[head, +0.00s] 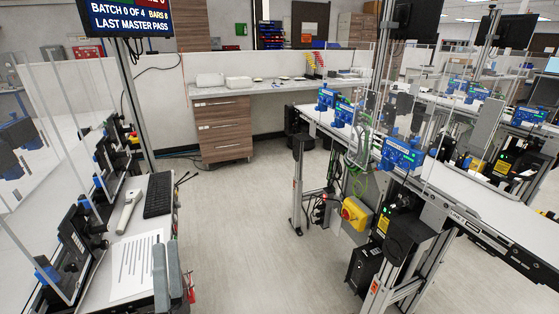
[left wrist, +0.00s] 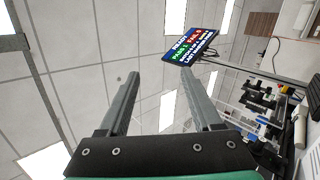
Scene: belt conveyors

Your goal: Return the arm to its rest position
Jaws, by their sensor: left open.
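My left gripper (head: 167,275) shows at the bottom of the head view as two grey fingers, beside the printed sheet at the left bench's front edge. In the left wrist view my left gripper (left wrist: 159,72) has its two fingers spread apart with nothing between them. They point up toward the ceiling. The rest of the left arm is out of the head view. My right gripper is in neither view.
The left bench holds a printed sheet (head: 138,267), a black keyboard (head: 158,195) and a handheld device (head: 128,210). A status screen (head: 127,17) hangs above. A conveyor (head: 345,130) with blue parts (head: 402,154) stands at right. Open floor (head: 245,220) lies between.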

